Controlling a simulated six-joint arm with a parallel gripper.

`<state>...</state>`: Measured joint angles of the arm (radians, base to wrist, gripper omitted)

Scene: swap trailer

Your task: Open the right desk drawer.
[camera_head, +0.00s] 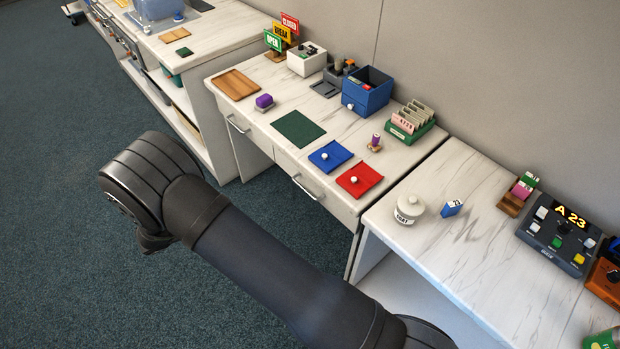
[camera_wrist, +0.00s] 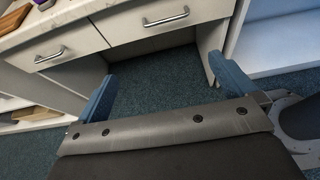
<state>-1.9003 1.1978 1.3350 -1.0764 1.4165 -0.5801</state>
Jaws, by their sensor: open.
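The desk (camera_head: 345,135) has two drawers side by side in its front, and both look shut. The right drawer (camera_head: 333,204) has a silver bar handle (camera_head: 308,188). In the wrist view the right drawer (camera_wrist: 125,27) is at the top, with its handle (camera_wrist: 166,17) near the top middle. The left drawer's handle (camera_head: 238,124) shows in the head view and also at upper left in the wrist view (camera_wrist: 48,55). My gripper (camera_wrist: 162,68) has its blue fingers spread wide and empty, apart from the right handle, which appears above and between the fingertips. My arm hides the gripper in the head view.
On the desk top are a blue panel (camera_head: 329,156), a red panel (camera_head: 359,180), a green mat (camera_head: 298,129) and a blue box (camera_head: 368,92). A second table (camera_head: 470,245) adjoins at right. Carpeted floor (camera_head: 70,160) is free in front.

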